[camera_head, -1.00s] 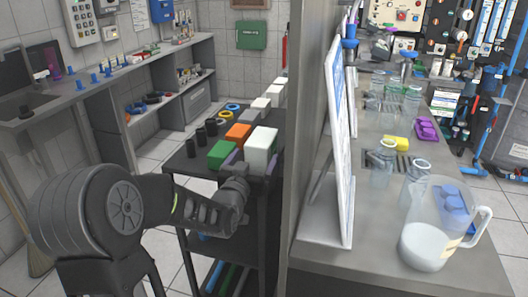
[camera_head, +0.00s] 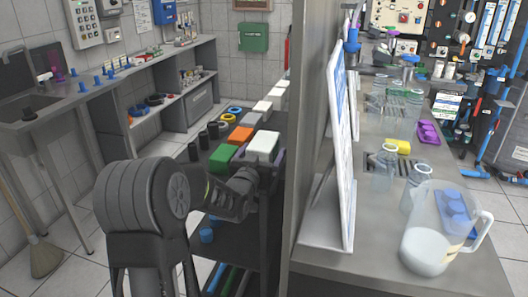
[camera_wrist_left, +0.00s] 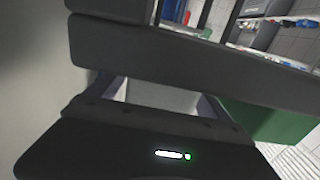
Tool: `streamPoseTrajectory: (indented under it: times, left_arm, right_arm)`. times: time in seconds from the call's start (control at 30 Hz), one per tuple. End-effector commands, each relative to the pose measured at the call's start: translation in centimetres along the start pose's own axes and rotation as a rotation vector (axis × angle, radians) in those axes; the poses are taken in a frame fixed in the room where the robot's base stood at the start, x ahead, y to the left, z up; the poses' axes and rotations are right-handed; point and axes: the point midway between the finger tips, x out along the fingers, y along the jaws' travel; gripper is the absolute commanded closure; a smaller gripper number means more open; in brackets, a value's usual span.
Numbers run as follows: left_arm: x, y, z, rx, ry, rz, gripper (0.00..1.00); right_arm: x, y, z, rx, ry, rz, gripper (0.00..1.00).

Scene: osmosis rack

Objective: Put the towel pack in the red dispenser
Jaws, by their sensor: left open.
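A white block (camera_head: 263,142), which looks like the towel pack, stands at the near end of the dark cart's top. My left gripper (camera_head: 258,158) is at its near side, with its jaws open and one finger on either side of the block's lower part. In the left wrist view, a pale face of the block (camera_wrist_left: 165,97) shows between the two open fingers. I cannot tell if the fingers touch it. The gripper hides the block's lower front. I cannot make out a red dispenser. My right gripper is not in view.
A green box (camera_head: 222,157) stands just left of the white block, with an orange box (camera_head: 241,135) behind it. More white blocks (camera_head: 262,107) stand farther back. A grey partition (camera_head: 302,130) rises close on the right. Black cylinders (camera_head: 203,139) line the cart's left side.

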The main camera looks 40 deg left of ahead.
Motion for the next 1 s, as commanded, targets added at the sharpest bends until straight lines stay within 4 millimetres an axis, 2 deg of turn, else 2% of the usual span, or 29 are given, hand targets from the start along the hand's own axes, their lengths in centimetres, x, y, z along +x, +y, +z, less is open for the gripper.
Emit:
streamPoseTrajectory:
  times: [0.17,0.73,1.0]
  left_arm:
    - [1.53,0.00,-0.05,0.001,0.000,0.000,0.09]
    - [1.53,0.00,-0.06,0.000,0.001,0.000,0.09]
    - [1.52,0.00,-0.06,0.000,0.001,0.000,0.30]
  right_arm:
    - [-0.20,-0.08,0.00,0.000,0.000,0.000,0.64]
    - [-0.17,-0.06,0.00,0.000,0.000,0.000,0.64]
    - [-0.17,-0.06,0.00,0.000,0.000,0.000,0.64]
